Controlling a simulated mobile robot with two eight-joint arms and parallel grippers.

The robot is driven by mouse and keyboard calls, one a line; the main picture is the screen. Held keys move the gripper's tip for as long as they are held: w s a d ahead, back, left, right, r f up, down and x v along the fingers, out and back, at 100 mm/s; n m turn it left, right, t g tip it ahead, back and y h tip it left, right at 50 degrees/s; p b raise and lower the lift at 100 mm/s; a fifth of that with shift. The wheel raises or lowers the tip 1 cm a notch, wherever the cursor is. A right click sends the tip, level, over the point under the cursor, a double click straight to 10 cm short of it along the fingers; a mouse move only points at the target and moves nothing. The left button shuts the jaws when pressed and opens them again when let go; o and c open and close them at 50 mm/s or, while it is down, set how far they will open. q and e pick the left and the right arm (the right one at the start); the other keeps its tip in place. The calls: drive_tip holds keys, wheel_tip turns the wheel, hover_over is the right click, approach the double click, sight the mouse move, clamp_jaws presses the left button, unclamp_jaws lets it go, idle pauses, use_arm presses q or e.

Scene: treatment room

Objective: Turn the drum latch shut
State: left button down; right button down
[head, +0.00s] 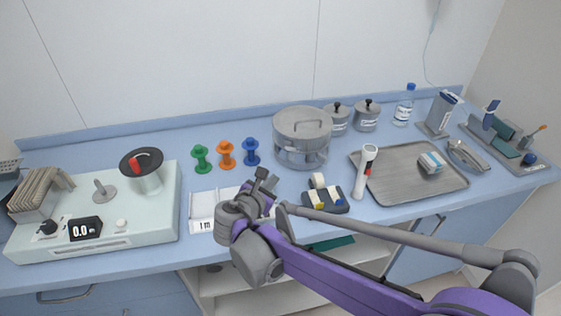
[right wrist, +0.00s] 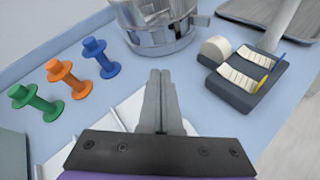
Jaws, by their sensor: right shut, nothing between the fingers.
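The drum (head: 302,135) is a grey metal cylinder with a lid and a top handle, standing upright at the middle back of the counter. In the right wrist view the lower part of the drum (right wrist: 152,22) shows at the top, with its lid cut off. A small grey tab (right wrist: 200,20) sticks out at its right side; I cannot tell whether it is the latch. My right gripper (head: 266,177) is in front of the drum and to its left, apart from it. Its fingers (right wrist: 160,76) are together and empty, pointing toward the drum. My left gripper is not in view.
Green, orange and blue spools (head: 251,152) stand left of the drum. A dark tape holder (head: 325,205) and a white-and-red handheld device (head: 364,170) are at its front right, beside a metal tray (head: 400,188). Two lidded jars (head: 367,115) stand behind right.

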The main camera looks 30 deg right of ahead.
sight(292, 150)
drive_tip(key=x, duration=0.9)
drive_tip(key=shift+d+f, duration=0.1)
drive_tip(key=shift+d, duration=0.15)
drive_tip(key=r, duration=0.1)
drive_tip(key=d+r, duration=0.1)
drive_tip(key=shift+r, duration=0.35)
drive_tip(key=shift+s+d+r, duration=0.15)
drive_tip(key=shift+r, duration=0.35)
